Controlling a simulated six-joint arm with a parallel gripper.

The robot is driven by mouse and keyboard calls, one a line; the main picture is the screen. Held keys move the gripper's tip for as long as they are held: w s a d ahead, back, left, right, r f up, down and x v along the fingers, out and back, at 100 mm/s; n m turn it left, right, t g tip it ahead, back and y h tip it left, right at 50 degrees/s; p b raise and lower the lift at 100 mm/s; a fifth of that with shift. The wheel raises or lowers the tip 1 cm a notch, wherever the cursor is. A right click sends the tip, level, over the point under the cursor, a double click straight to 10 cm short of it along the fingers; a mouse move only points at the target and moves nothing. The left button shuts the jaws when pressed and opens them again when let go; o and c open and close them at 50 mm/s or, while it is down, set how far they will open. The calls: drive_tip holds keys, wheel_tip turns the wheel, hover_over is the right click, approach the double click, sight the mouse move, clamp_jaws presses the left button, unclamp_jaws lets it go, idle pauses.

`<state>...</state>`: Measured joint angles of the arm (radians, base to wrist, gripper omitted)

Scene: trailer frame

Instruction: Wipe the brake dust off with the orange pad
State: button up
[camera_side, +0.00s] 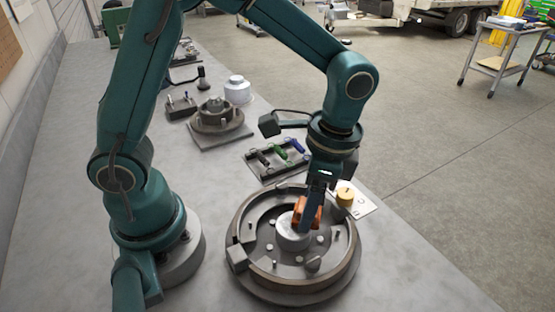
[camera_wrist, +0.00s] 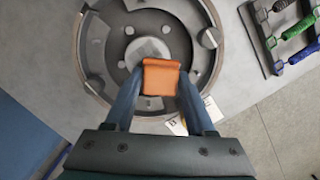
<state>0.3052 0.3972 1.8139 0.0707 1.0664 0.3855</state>
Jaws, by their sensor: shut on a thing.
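The orange pad (camera_wrist: 160,77) is held between the two fingers of my gripper (camera_wrist: 157,90) in the wrist view. In the side view the pad (camera_side: 306,211) is over the middle of the round brake assembly (camera_side: 353,262), by its pale centre hub (camera_side: 291,236). I cannot tell whether the pad touches the hub. The brake assembly also shows in the wrist view (camera_wrist: 92,50), with a raised rim, holes and studs. Some grey, dusty-looking patches show on its inner face, but brake dust is hard to make out.
A tray of coloured-handled tools (camera_side: 262,172) lies behind the brake assembly. A yellow knob (camera_side: 345,195) sits on a white card (camera_side: 365,208) at its right. A smaller hub (camera_side: 219,117) and a white container (camera_side: 237,88) stand farther back. The bench front right is clear.

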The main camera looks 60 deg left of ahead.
drive_tip(key=shift+w, duration=0.4)
drive_tip(key=shift+s+r, duration=0.1)
drive_tip(key=shift+r, duration=4)
